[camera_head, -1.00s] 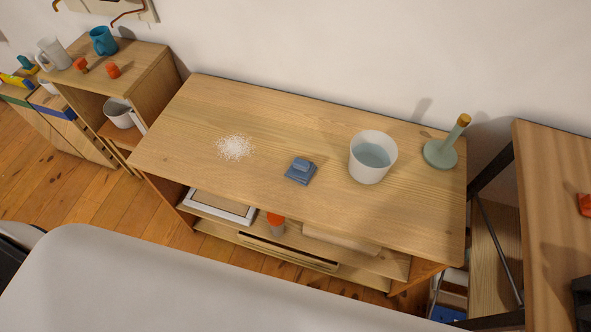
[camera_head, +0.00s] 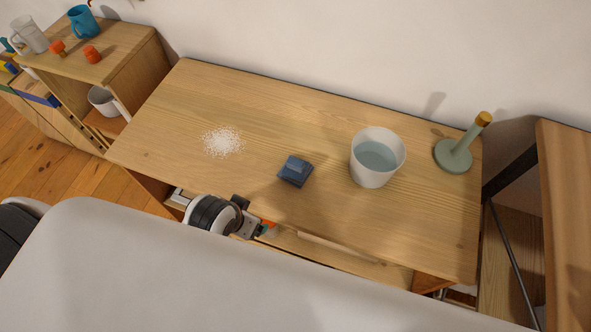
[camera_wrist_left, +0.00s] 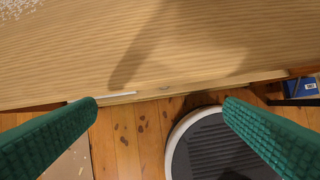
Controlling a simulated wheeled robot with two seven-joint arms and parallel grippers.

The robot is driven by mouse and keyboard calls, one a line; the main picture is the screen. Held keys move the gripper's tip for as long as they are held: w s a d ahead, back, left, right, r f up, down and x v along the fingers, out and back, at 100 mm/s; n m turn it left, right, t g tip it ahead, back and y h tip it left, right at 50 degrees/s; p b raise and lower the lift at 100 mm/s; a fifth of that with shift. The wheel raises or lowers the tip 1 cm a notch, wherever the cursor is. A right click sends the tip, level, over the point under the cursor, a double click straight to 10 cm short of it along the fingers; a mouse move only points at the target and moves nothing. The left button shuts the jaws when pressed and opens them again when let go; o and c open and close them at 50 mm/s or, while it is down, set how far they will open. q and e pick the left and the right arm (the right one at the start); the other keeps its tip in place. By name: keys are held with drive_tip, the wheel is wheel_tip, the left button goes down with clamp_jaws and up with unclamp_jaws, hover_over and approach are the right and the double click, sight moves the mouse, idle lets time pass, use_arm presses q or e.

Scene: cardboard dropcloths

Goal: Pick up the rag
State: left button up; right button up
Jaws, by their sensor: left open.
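The rag (camera_head: 295,171), a small dark-blue folded cloth, lies on the wooden table top (camera_head: 330,105) near its middle. My left gripper (camera_head: 258,228) shows in the head view by the table's front edge, in front of the rag and a little to its left. In the left wrist view its green-padded fingers (camera_wrist_left: 160,104) are wide apart with nothing between them. The wrist view shows the table's edge and floor, but not the rag. My right gripper is not in view.
A white pot with liquid (camera_head: 371,172) stands right of the rag. A green stand (camera_head: 453,155) is farther right. White grains (camera_head: 223,142) lie to the left. A shelf with mugs (camera_head: 84,22) is at the far left. The table between grains and rag is clear.

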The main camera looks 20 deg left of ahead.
use_arm(q)
drive_tip(key=w+d+r+m+t+h, duration=0.1)
drive_tip(key=w+d+r+m+t, duration=0.2)
drive_tip(key=w+r+t, duration=0.5)
drive_tip(key=w+d+r+m+t, duration=0.2)
drive_tip(key=w+d+r+t, duration=0.15)
drive_tip(key=w+r, duration=0.75)
drive_tip(key=w+d+r+m+t+h, duration=0.2)
drive_tip(key=d+r+m+t+h, duration=0.2)
drive_tip(key=d+r+m+h, duration=0.4)
drive_tip(key=s+d+r+m+g+h, duration=0.1)
drive_tip(key=s+d+m+g+h, duration=0.4)
drive_tip(key=m+g, duration=0.4)
drive_tip(key=s+d+m+g+h, duration=0.2)
drive_tip(key=d+m+g+h, duration=0.5)
drive_tip(key=m, duration=0.4)
drive_tip(key=m+g+y, duration=0.5)
drive_tip(key=m+y, duration=0.2)
drive_tip(key=y, duration=1.5)
approach(296, 161)
drive_tip(key=f, duration=0.3)
drive_tip(key=s+a+f, duration=0.1)
drive_tip(key=f, duration=0.1)
drive_tip(key=shift+f, duration=0.35)
drive_tip(key=shift+s+f, duration=0.1)
drive_tip(key=shift+f, duration=2.7)
